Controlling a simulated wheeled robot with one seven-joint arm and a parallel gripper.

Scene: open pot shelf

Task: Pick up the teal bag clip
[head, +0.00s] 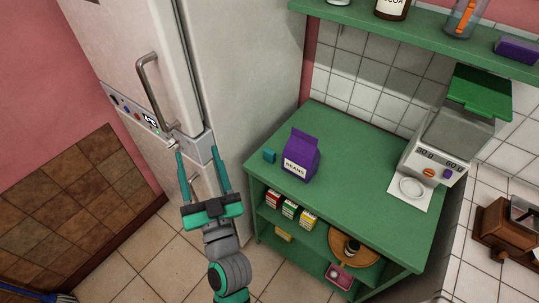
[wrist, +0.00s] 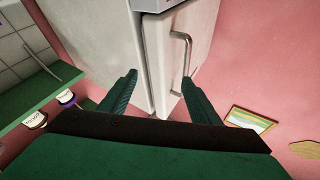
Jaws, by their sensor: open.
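A small teal block, which looks like the teal bag clip (head: 270,155), lies on the green counter (head: 348,140) near its left end, just left of a purple beans bag (head: 301,156). My gripper (head: 196,150) is open and empty in the head view, left of the counter and in front of the fridge, apart from the clip. Its two fingers also show spread in the wrist view (wrist: 158,78), with the fridge beyond them. The clip is not seen in the wrist view.
A white fridge (head: 245,60) with handles stands behind my gripper. A kitchen scale (head: 450,140) stands on the counter's right part. Small boxes (head: 290,210) and a round wooden tray (head: 372,258) sit on the lower shelf. A green upper shelf (head: 420,30) overhangs the back. The counter's middle is clear.

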